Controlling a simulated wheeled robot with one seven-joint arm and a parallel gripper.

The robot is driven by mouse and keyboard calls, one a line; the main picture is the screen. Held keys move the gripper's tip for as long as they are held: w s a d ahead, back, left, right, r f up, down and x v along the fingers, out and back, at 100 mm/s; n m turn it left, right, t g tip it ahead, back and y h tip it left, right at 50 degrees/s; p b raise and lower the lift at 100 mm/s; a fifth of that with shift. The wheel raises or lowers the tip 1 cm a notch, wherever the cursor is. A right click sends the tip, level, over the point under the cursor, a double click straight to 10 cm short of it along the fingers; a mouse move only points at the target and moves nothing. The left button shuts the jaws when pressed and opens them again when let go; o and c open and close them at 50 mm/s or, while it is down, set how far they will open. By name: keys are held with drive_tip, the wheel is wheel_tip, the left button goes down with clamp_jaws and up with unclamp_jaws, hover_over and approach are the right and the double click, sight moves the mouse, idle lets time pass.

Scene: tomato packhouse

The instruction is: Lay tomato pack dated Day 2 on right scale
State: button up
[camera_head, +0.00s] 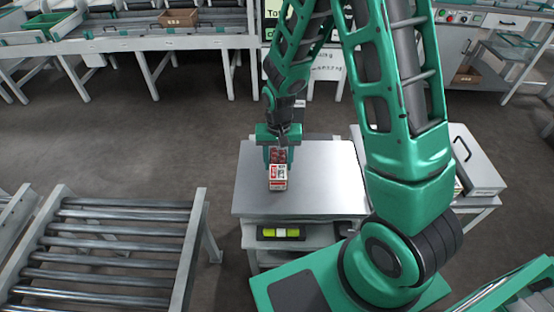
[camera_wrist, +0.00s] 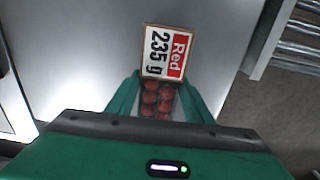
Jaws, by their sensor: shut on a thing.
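The tomato pack (camera_head: 278,183) is a small carton with a white and red label and red tomatoes. In the wrist view the label (camera_wrist: 166,52) reads "Red 235 g"; no day date is readable. My gripper (camera_head: 278,157) points down over the steel table and is shut on the pack. In the wrist view its two green fingers (camera_wrist: 160,88) stand on either side of the tomatoes. I cannot tell whether the pack touches the steel top below it. No scale can be made out for certain in either view.
The steel table (camera_head: 320,195) has a bare top around the pack. A yellow-green item (camera_head: 281,232) lies on its shelf. A roller conveyor (camera_head: 120,235) stands at left. A grey unit with a handle (camera_head: 480,165) stands at right. Benches line the back beyond open floor.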

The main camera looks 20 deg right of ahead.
drive_tip(key=shift+f, duration=0.3)
idle(0.8)
drive_tip(key=o, duration=1.3)
wheel_tip(320, 180, up, 11)
drive_tip(key=shift+f, duration=0.15)
drive_tip(key=s+d+r, duration=0.4)
drive_tip(key=d+r, duration=0.2)
drive_tip(key=d, duration=0.1)
drive_tip(key=s+d+r, duration=0.2)
drive_tip(key=s+d, duration=0.1)
drive_tip(key=s, duration=0.4)
drive_tip(key=s+d+r+m, duration=0.1)
drive_tip(key=s+d+r, duration=0.2)
drive_tip(key=s, duration=0.4)
drive_tip(key=s+d+r+m, duration=0.1)
drive_tip(key=s+d+r, duration=0.2)
drive_tip(key=s, duration=0.4)
drive_tip(key=shift+s+d, duration=0.25)
drive_tip(key=shift+d, duration=0.3)
